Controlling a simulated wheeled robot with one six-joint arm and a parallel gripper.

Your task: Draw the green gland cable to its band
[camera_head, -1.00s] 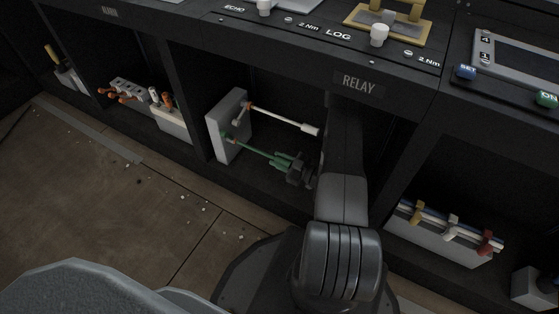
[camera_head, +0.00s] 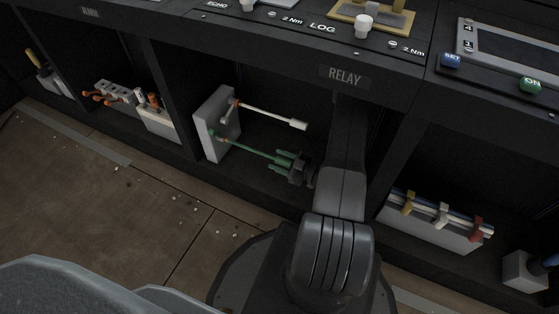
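The green gland cable (camera_head: 252,150) runs out to the right from the low part of a light grey block (camera_head: 213,128) inside the RELAY bay. A small pale band (camera_head: 224,139) shows on the cable close to the block. The cable's thicker green end (camera_head: 286,159) is at my gripper (camera_head: 294,166). My gripper appears shut on this end; the fingers are small and dark, and their contact is partly hidden. A white cable (camera_head: 269,114) with an orange ring comes out of the same block above the green one.
My arm fills the right side of the RELAY bay. A bay to the left holds a rack with orange-tipped parts (camera_head: 114,93). A bay to the right holds a grey tray (camera_head: 428,228) with coloured clips. The console edge (camera_head: 300,62) overhangs the bay.

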